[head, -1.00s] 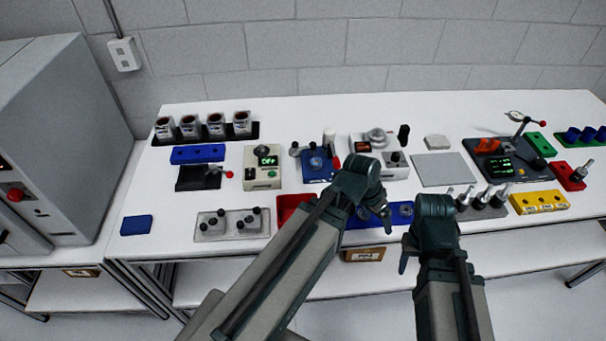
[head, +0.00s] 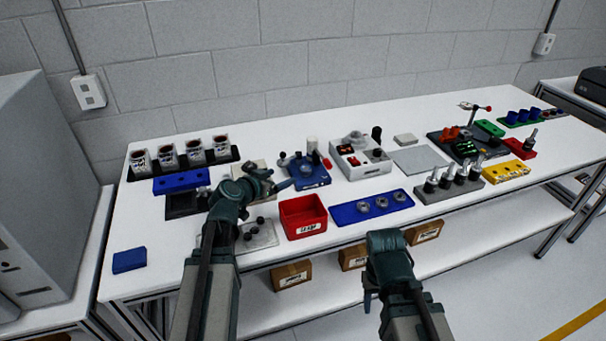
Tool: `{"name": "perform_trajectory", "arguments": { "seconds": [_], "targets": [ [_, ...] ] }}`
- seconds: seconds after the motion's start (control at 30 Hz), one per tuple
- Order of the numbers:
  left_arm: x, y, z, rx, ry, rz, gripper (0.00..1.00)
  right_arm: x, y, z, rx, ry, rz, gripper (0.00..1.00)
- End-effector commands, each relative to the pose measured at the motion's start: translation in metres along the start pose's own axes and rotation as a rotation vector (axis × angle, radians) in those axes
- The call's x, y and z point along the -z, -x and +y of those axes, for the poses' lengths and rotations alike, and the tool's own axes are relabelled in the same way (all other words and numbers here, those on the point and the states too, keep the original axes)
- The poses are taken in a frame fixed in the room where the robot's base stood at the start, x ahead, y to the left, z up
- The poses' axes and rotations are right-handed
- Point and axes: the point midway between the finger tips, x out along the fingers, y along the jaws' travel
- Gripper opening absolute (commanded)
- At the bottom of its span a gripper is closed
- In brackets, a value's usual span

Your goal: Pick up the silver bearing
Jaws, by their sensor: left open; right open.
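Several silver bearings (head: 381,202) sit in a row on a blue tray (head: 346,214) near the front middle of the table. My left gripper (head: 272,184) is open above the table, to the left of the blue tray and behind the red bin; it holds nothing that I can see. My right gripper (head: 371,300) is open in front of the table's front edge, lower in the picture than the blue tray. Its fingers are partly hidden by its own wrist. Both grippers are apart from the bearings.
A red bin (head: 304,217) stands just left of the blue tray. A grey rack with several upright silver parts (head: 451,190) stands to its right. A blue device (head: 306,172) and a white device (head: 361,162) stand behind. A grey plate (head: 421,160) is bare.

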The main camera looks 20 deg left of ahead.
Motion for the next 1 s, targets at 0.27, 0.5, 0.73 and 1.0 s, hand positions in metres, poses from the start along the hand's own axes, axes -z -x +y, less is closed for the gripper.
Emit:
{"name": "perform_trajectory", "arguments": {
  "seconds": [0.27, 0.5, 0.73, 1.0],
  "targets": [
    [-0.003, -0.038, 0.000, -0.004, -0.001, -0.001, 0.85, 0.001, -0.017, -0.002, 0.000, 0.000, 0.000, 0.50],
    [-0.003, -0.081, 0.001, -0.004, -0.001, -0.002, 0.85, 0.002, -0.033, -0.003, 0.000, 0.000, 0.000, 0.50],
    [-0.001, -0.086, 0.001, -0.001, 0.000, -0.002, 0.85, 0.002, -0.033, -0.003, 0.000, 0.000, 0.000, 0.50],
    [-0.006, -0.113, 0.005, -0.004, -0.001, -0.002, 0.85, 0.003, -0.048, -0.005, 0.000, 0.000, 0.000, 0.50]
  ]
}}
